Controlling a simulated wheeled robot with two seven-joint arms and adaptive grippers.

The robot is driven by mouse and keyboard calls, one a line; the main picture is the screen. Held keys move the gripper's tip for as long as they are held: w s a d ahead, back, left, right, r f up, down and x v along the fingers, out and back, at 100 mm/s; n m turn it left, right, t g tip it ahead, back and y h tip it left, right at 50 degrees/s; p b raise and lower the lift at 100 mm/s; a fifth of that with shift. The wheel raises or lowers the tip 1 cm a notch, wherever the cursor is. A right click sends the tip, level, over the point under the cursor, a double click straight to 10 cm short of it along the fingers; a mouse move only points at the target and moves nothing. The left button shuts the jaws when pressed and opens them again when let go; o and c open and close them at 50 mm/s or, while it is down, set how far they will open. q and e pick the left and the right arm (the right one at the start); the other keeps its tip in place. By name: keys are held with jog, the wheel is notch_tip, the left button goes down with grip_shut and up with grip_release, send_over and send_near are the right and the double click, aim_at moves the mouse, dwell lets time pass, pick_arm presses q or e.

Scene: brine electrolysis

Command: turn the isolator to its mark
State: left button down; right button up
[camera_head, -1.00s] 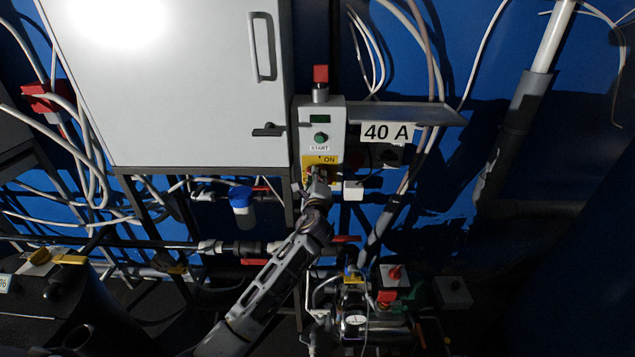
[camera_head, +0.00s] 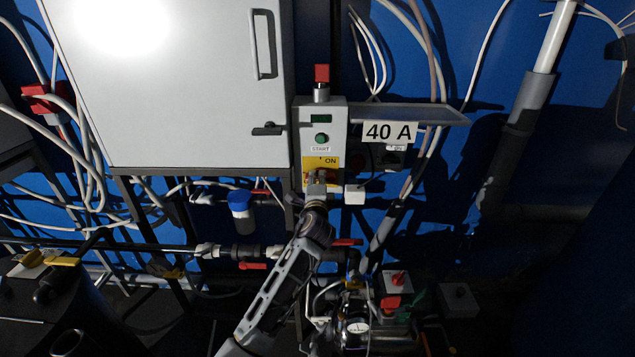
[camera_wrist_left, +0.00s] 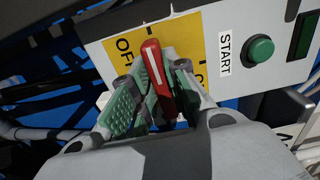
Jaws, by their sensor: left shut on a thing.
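The isolator is a red handle with a white line (camera_wrist_left: 156,66) on a yellow plate (camera_wrist_left: 185,40) in the left wrist view. OFF is printed on the plate left of the handle; the other marking is mostly covered by a finger. My left gripper (camera_wrist_left: 152,95) has its green pads on both sides of the handle and is shut on it. In the head view, the yellow plate (camera_head: 328,161) with ON at its upper right sits low on the grey control box (camera_head: 334,124). My left gripper (camera_head: 318,178) covers most of the handle there. My right gripper is not in view.
A green START button (camera_head: 321,138) is just above the plate. A red-topped lamp or knob (camera_head: 321,74) stands on the box. A white cabinet (camera_head: 190,80) is left, with pipes and valves below.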

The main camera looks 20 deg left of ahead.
pick_arm(q)
jog(key=c, duration=1.4)
grip_release()
jog(key=shift+v, duration=6.05)
